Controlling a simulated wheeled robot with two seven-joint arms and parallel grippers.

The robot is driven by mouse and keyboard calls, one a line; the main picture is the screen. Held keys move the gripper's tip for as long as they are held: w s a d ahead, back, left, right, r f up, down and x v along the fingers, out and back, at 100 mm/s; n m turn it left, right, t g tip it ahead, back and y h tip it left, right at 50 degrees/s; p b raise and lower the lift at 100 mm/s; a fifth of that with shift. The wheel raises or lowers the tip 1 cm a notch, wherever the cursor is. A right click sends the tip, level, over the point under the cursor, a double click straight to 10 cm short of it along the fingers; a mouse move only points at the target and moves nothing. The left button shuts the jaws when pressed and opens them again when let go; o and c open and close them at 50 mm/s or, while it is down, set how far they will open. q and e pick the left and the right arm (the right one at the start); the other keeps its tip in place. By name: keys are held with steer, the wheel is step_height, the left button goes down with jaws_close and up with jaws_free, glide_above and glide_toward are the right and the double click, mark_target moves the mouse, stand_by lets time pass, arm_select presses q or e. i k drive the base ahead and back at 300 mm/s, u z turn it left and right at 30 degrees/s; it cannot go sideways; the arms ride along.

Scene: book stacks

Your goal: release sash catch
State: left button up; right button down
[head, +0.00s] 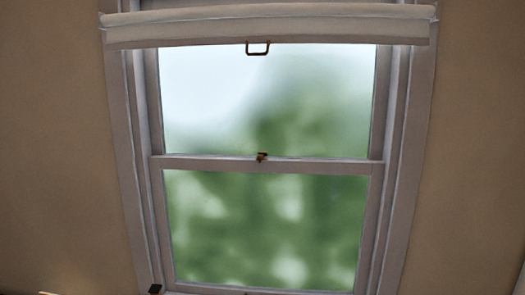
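A small brass-coloured sash catch (262,157) sits at the middle of the meeting rail (320,165) of a sash window in the head view. It is too small to tell which way its lever is turned. The upper pane (210,100) is above the rail and the lower pane (200,220) is below it. Neither of my grippers shows in the head view.
A small dark object (155,289) is at the lower left of the frame. Plain beige walls flank the window. Nothing visible blocks the catch.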

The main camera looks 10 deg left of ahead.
mark_target(260, 158)
steer(key=u, duration=0.4)
steer(key=i, duration=0.6)
steer(key=u, duration=0.45)
